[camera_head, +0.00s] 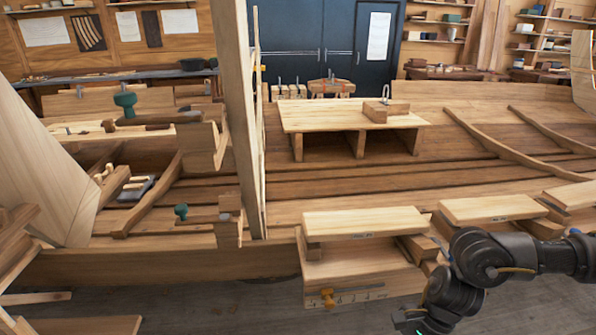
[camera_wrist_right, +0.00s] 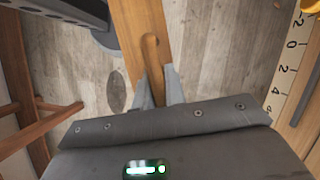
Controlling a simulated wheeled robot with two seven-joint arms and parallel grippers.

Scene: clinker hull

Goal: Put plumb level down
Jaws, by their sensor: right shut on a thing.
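In the right wrist view, the fingers of my right gripper (camera_wrist_right: 157,88) are closed around a rounded brown wooden grip. It lies against a lighter, long flat wooden board, which I take to be the plumb level (camera_wrist_right: 129,28). The board runs up out of the picture, with floor visible on both sides. Its far end and any plumb line are out of view. In the head view my right arm reaches down to the bottom edge at the lower right. Its fingers and the level are cut off there. My left gripper is in neither view.
A step block with a marked scale (camera_head: 362,294) and orange knob stands at the hull's near side; the scale also shows in the wrist view (camera_wrist_right: 291,70). A low bench (camera_head: 330,115) stands inside the hull. An upright post (camera_head: 238,120) rises left.

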